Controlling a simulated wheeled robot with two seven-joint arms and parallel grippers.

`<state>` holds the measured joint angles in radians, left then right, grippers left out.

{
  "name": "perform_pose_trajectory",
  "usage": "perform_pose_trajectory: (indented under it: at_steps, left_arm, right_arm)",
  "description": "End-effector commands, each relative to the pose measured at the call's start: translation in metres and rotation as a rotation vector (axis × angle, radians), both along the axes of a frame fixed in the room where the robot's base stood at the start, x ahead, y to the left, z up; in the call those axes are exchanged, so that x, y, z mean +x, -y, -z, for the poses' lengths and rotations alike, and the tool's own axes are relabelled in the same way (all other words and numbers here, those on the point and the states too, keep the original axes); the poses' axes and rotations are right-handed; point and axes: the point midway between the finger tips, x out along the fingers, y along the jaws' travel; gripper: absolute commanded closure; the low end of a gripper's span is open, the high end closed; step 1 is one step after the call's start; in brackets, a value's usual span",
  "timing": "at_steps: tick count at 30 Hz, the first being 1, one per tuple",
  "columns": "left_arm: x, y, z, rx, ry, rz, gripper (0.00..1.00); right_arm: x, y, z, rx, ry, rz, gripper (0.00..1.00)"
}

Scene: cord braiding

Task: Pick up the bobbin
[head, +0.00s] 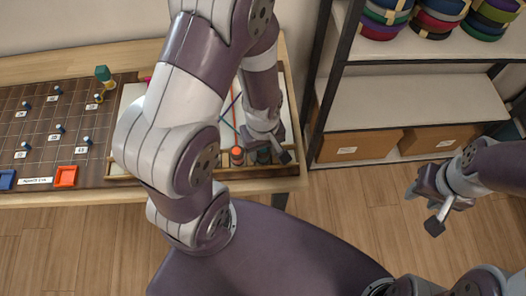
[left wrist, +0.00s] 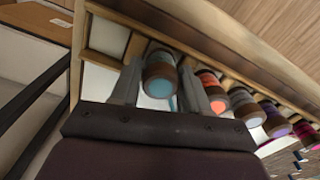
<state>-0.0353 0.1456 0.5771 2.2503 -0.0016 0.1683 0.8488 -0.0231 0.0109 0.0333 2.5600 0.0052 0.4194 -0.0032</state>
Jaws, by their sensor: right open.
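Several bobbins stand in a row along a wooden rail. The teal bobbin (left wrist: 160,75) is the end one in the left wrist view, with brown flanges and a pale blue end. In the head view the teal bobbin (head: 264,157) is partly hidden by my left gripper (head: 272,150). In the left wrist view the fingers of my left gripper (left wrist: 158,90) lie on either side of it; I cannot tell whether both touch it. The orange bobbin (left wrist: 212,90) is beside it, just past one finger; it also shows in the head view (head: 237,155). My right gripper (head: 432,205) is open and empty over the floor.
Purple (left wrist: 275,120) and magenta (left wrist: 305,133) bobbins continue the row. A dark gridded board (head: 50,125) with small pegs and an orange tray (head: 65,177) is at left. A shelf (head: 410,100) with boxes and stacked coils stands right of the table.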

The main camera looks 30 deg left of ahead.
Motion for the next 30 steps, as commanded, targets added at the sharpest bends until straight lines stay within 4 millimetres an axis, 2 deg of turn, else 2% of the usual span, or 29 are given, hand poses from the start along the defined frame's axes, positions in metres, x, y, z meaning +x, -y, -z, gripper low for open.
perform_pose_trajectory:
  at_steps: [1, 3, 14, 17, 21, 30]
  left_arm:
    - [0.0, 0.0, 0.0, 0.0, 0.0, 0.0, 0.73]
    - [0.0, 0.0, 0.0, 0.0, 0.0, 0.0, 0.94]
    - [0.0, 0.0, -0.005, 0.0, 0.001, 0.0, 0.94]
    - [0.001, 0.0, -0.017, -0.001, 0.004, 0.0, 0.94]
    - [0.002, 0.0, -0.042, -0.001, 0.006, 0.0, 0.94]
    - [-0.058, 0.035, -0.084, -0.001, 0.004, 0.009, 0.94]
  right_arm:
    - [0.0, 0.0, 0.0, 0.0, 0.0, 0.0, 0.57]
    - [0.0, 0.0, 0.0, 0.0, 0.0, 0.0, 0.57]
    - [0.0, 0.0, -0.001, 0.0, 0.0, 0.0, 0.57]
    - [0.0, 0.0, -0.003, 0.0, 0.0, 0.0, 0.57]
    - [0.0, 0.0, -0.008, 0.0, 0.0, 0.0, 0.57]
    - [0.0, 0.0, -0.015, 0.0, 0.0, 0.0, 0.57]
